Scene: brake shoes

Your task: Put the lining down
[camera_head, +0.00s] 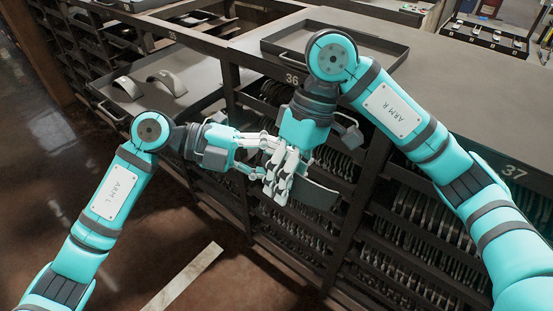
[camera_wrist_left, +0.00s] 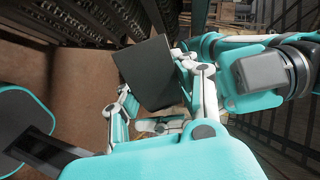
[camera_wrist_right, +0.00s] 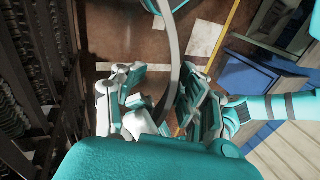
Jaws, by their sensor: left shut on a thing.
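The lining (camera_head: 318,193) is a dark grey curved plate in front of the rack. My left gripper (camera_head: 264,158) is shut on it; in the left wrist view the lining (camera_wrist_left: 148,72) stands between the fingers. My right gripper (camera_head: 281,180) points down at the same place, its fingers overlapping the left ones in the head view. In the right wrist view the lining (camera_wrist_right: 175,50) shows edge-on as a curved strip between the right fingers (camera_wrist_right: 160,92). A gap shows on its left side, so the right gripper looks open around it. Contact on its right side is unclear.
A shallow empty tray (camera_head: 385,58) lies on the grey counter (camera_head: 465,90). Two curved metal pieces (camera_head: 127,87) (camera_head: 167,82) lie on the left shelf top. Racks full of thin parts (camera_head: 415,215) stand below the counter, close to both grippers. The floor (camera_head: 130,265) at the front left is open.

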